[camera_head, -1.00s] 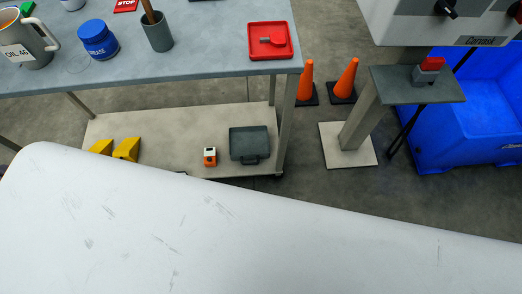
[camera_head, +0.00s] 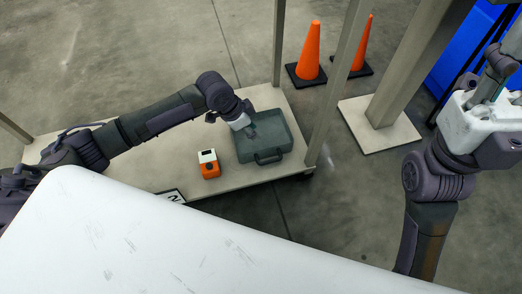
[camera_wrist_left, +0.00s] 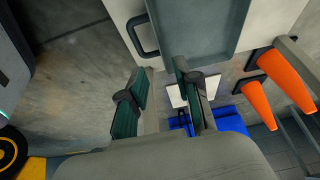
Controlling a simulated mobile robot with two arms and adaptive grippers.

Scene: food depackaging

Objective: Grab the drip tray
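The drip tray appears to be the shallow grey-green tray (camera_head: 277,128) with a loop handle at its front edge, lying on the low shelf. My left gripper (camera_head: 250,131) shows over the tray's left part in the head view. In the left wrist view the tray (camera_wrist_left: 213,32) is at the top, with its dark handle (camera_wrist_left: 141,36) to the left. The left gripper's two fingers (camera_wrist_left: 163,92) are apart with nothing between them, and the tray is beyond them. My right gripper (camera_head: 497,66) is raised at the right edge, away from the tray; its fingers are unclear.
A small orange and white device (camera_head: 209,166) stands left of the tray on the shelf (camera_head: 225,180). A table leg (camera_head: 337,85) rises right of the tray. Two orange cones (camera_head: 310,52) and a post on a base plate (camera_head: 386,130) stand farther right.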

